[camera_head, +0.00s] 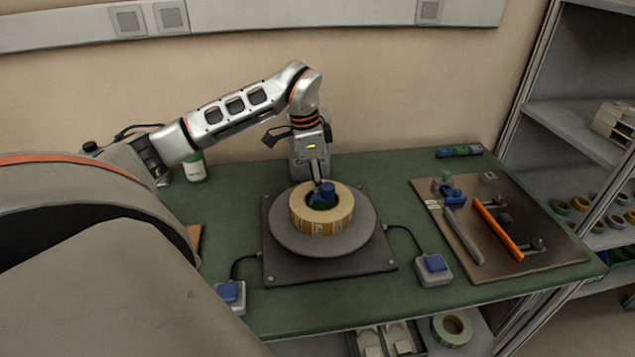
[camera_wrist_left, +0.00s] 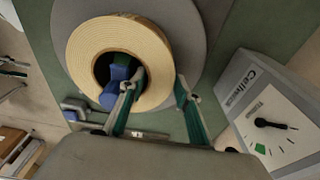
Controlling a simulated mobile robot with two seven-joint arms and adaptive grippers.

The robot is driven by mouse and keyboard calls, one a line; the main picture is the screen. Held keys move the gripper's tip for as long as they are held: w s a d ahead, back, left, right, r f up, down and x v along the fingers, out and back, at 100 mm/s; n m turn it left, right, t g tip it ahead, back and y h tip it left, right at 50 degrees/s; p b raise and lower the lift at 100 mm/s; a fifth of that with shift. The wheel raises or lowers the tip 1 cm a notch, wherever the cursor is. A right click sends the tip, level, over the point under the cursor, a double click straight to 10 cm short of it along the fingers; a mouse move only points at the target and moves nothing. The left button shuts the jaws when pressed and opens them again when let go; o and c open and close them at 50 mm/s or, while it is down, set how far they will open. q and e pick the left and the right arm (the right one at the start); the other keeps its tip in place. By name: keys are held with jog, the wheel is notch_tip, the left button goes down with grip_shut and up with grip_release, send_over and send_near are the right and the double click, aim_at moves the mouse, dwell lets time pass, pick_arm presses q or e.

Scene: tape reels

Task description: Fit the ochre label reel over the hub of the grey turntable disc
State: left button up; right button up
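The ochre label reel (camera_head: 322,225) is around the blue-and-green hub (camera_head: 325,191) of the grey turntable disc (camera_head: 322,248). The hub also shows inside the reel's hole in the left wrist view (camera_wrist_left: 116,82). The reel looks level and about centred; its wall hides the hub's base, so I cannot tell if it rests fully on the disc. My left gripper (camera_head: 318,178) points down at the reel's far side. In the left wrist view its fingers (camera_wrist_left: 160,84) straddle the reel's wall, one inside the hole, one outside, apparently pressed on it. My right gripper is not in view.
Blue-button boxes stand left (camera_head: 231,293) and right (camera_head: 433,268) of the turntable's dark base plate (camera_head: 285,272). A tool board (camera_head: 445,250) lies right on the green table. A grey box with a dial (camera_wrist_left: 265,115) shows beside the gripper in the wrist view.

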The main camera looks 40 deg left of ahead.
pick_arm(q)
jog(key=shift+r, duration=0.15)
notch_tip(320, 180, up, 12)
jog(key=s+a+p, duration=0.1)
jog(key=shift+s, duration=0.2)
dwell(1.2)
